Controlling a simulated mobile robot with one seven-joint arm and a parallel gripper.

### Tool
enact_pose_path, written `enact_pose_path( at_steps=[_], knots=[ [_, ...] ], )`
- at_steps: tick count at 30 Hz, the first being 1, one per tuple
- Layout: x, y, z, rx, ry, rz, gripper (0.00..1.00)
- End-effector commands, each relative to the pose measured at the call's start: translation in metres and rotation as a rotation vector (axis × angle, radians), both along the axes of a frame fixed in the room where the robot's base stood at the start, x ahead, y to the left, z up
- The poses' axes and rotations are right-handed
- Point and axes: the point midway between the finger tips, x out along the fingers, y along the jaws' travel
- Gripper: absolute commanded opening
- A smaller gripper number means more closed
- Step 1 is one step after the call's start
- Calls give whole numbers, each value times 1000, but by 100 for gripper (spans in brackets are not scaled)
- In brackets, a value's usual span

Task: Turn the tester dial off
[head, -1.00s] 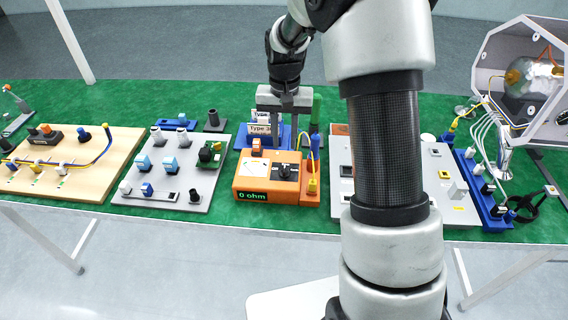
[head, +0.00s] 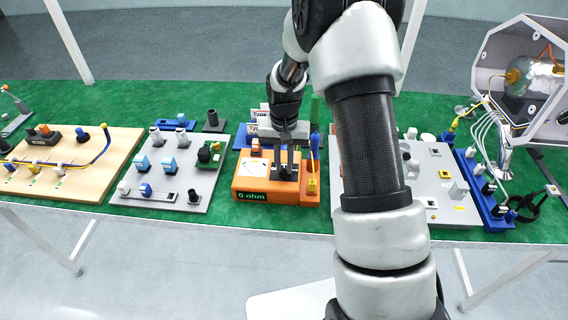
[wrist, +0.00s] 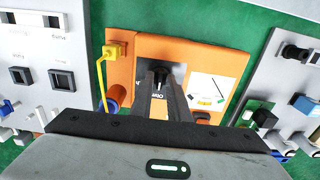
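The orange tester (head: 250,184) stands on the bench with a green "0 ohm" display (head: 252,196) lit on its front. Its dark dial (wrist: 159,76) is between my fingertips in the wrist view, beside the white meter face (wrist: 207,92). My gripper (head: 287,172) points down at the dial from above, with its two narrow fingers a small gap apart, one on each side of the dial. I cannot tell whether they touch it. The fingers hide part of the dial and its pointer.
A yellow plug (wrist: 115,50) with a yellow cable sits on the tester near the dial. A grey board with switches (head: 165,175) is to the left. Another grey board (head: 440,190) is to the right, partly behind my arm. Labelled type holders stand behind the tester.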

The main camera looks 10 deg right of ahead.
Motion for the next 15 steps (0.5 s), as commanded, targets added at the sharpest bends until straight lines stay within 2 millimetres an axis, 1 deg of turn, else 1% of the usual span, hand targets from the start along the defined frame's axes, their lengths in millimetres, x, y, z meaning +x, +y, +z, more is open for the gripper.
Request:
enact_pose_path(
  at_steps=[1, 2, 3, 11, 15],
  knots=[
    [0, 0, 0, 0, 0, 0, 6],
    [0, 0, 0, 0, 0, 0, 1],
    [0, 0, 0, 0, 0, 0, 0],
    [0, 0, 0, 0, 0, 11, 0],
    [0, 0, 0, 0, 0, 50, 0]
  ],
)
